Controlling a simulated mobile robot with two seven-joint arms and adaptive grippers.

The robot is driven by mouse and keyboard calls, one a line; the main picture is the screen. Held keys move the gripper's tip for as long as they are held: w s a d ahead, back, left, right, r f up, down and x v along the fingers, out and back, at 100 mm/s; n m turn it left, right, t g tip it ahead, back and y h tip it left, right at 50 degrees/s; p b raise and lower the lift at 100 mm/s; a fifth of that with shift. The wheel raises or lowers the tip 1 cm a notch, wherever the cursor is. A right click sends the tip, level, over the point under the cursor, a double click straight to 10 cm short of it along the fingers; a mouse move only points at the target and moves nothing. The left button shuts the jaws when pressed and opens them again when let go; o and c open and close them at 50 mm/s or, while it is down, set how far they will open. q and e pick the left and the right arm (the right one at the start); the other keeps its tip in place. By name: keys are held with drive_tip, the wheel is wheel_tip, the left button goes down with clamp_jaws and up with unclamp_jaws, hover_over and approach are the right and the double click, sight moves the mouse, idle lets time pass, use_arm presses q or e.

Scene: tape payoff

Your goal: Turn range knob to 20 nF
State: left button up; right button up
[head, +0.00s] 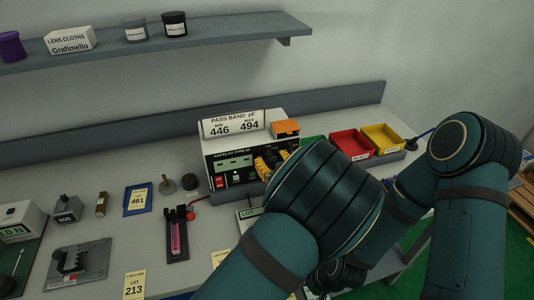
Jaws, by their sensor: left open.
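The meter (224,146) is a white-and-black box on the bench with a small green display (234,162) and a red lit switch on its front. My left gripper (268,164), with yellow fingers, is open at the right part of the meter's front panel. The range knob cannot be made out; that part of the panel is covered by my gripper and left arm. Whether the fingers touch the knob cannot be told. My right arm comes in from the right and passes behind my left arm; its gripper cannot be made out.
A pass-band card (233,124) reading 446 and 494 and an orange tray (286,128) sit on the meter. Red (351,144) and yellow (382,138) bins stand to the right. A dark holder with a pink item (175,238) stands front left. A shelf (215,38) hangs above.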

use_arm(q)
drive_tip(key=shift+w, duration=0.15)
clamp_jaws()
drive_tip(key=shift+r+m, duration=0.1)
drive_tip(key=shift+m, duration=0.2)
drive_tip(key=m+p, duration=0.1)
drive_tip(key=m, duration=0.1)
drive_tip(key=shift+m, duration=0.3)
drive_tip(key=m+p, duration=0.1)
drive_tip(key=m, duration=0.2)
drive_tip(key=shift+t, duration=0.3)
drive_tip(key=m+p, duration=0.1)
drive_tip(key=m, duration=0.5)
drive_tip(key=shift+t+h+p, duration=0.3)
drive_tip(key=shift+p, duration=0.1)
